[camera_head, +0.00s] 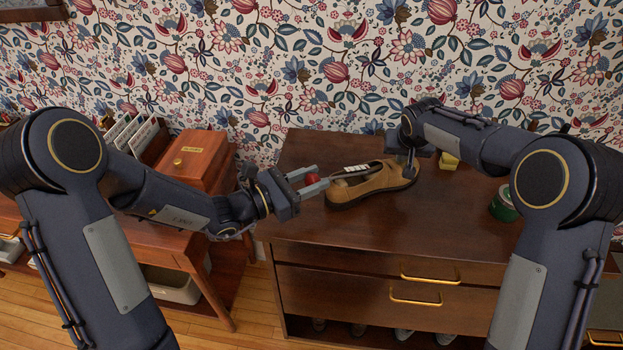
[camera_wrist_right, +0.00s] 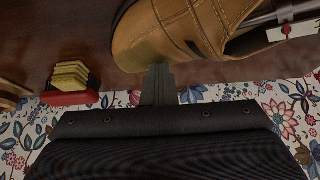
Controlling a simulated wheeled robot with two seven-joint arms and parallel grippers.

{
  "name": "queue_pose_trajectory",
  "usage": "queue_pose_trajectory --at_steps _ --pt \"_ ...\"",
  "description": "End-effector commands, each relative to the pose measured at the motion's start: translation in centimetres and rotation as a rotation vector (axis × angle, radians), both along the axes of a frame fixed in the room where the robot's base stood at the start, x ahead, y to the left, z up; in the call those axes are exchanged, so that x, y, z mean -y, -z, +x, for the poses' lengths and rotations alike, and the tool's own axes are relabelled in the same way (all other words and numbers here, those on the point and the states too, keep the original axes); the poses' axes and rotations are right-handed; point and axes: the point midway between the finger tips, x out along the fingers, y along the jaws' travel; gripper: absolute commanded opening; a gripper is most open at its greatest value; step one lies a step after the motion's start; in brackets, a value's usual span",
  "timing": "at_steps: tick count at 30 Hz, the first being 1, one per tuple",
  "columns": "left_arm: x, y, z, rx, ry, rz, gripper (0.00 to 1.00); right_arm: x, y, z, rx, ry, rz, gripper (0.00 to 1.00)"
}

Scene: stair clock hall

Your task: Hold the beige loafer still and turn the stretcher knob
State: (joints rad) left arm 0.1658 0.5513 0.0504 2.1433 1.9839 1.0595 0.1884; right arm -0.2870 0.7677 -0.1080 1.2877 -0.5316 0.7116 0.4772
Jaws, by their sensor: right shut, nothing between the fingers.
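The beige loafer (camera_head: 372,187) lies on the dark wooden chest top, opening toward the left and toe toward the right. The stretcher (camera_head: 352,171) sits in its opening, and its red knob (camera_head: 311,179) sticks out at the left end. My left gripper (camera_head: 314,181) has one finger on each side of the knob; whether they press on it is unclear. My right gripper (camera_head: 410,172) is shut and empty, pointing down at the toe end. In the right wrist view its fingertips (camera_wrist_right: 160,72) are against or very close to the loafer's leather (camera_wrist_right: 180,35).
A yellow block-like object (camera_head: 449,161) lies behind the right gripper; it shows with a red part in the right wrist view (camera_wrist_right: 70,82). A green tin (camera_head: 503,206) stands at the right. A wooden box (camera_head: 203,158) stands left. The chest's front top (camera_head: 400,235) is clear.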

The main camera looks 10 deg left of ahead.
Motion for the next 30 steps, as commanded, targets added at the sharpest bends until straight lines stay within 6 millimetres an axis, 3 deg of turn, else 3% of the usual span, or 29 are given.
queue_pose_trajectory --at_steps 3,14,30 --pt "0.02 0.08 -0.05 0.000 0.001 0.000 0.11 -0.03 0.88 -0.43 -0.021 -0.001 -0.004 0.00" --pt "0.05 0.09 -0.08 0.047 0.020 0.037 0.11 -0.03 0.88 -0.43 -0.021 -0.001 -0.004 0.00" --pt "0.18 0.14 -0.27 0.381 0.152 0.302 0.11 -0.06 0.88 -0.43 -0.021 -0.001 -0.004 0.00"
